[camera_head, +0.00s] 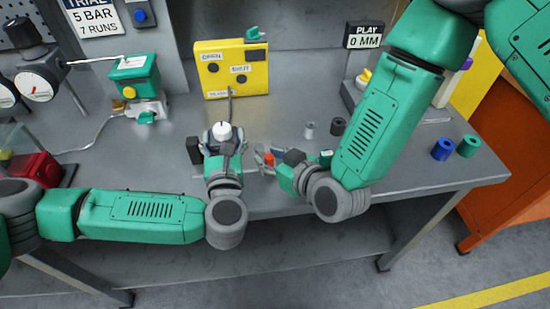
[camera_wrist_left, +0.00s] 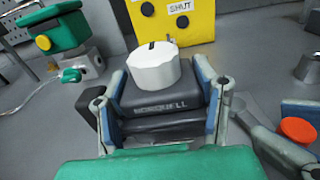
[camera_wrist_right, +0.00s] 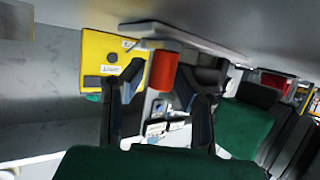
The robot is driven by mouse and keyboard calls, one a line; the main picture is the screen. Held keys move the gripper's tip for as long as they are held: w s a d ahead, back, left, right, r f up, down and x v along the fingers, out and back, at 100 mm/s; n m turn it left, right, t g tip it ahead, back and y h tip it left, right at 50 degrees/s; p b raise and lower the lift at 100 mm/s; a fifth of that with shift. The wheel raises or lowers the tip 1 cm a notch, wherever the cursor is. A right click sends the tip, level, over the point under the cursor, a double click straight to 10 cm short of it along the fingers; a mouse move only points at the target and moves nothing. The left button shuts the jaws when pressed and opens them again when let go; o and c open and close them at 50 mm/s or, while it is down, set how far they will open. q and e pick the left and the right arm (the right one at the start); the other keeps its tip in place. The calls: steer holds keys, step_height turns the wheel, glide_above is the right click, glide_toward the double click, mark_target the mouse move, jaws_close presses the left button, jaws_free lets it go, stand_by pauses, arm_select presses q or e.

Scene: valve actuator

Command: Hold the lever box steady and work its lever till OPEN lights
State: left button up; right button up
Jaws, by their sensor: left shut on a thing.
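The dark lever box (camera_wrist_left: 160,103), marked NORQUELL and topped by a white round cap (camera_wrist_left: 153,68), stands on the bench. My left gripper (camera_head: 222,137) is shut on it, with one finger at each side in the left wrist view. The lever's red-orange knob (camera_head: 269,159) is to the box's right. My right gripper (camera_head: 266,157) is open around it; in the right wrist view the knob (camera_wrist_right: 163,71) shows between the spread fingers, with no clear contact. The lever's arm is mostly hidden. The yellow panel (camera_head: 255,77) has OPEN and SHUT lamps; both look dark.
A green-topped valve unit (camera_head: 134,76) stands at the back left, a red block (camera_head: 37,169) at the left. Small grey and black cylinders (camera_head: 338,126) stand right of the grippers. Blue and green rings (camera_head: 443,149) lie near the right edge. A sign reads PLAY 0 MM (camera_head: 365,36).

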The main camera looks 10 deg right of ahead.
steer(key=v, duration=1.1)
steer(key=shift+s+d, duration=0.25)
steer(key=shift+s, duration=0.05)
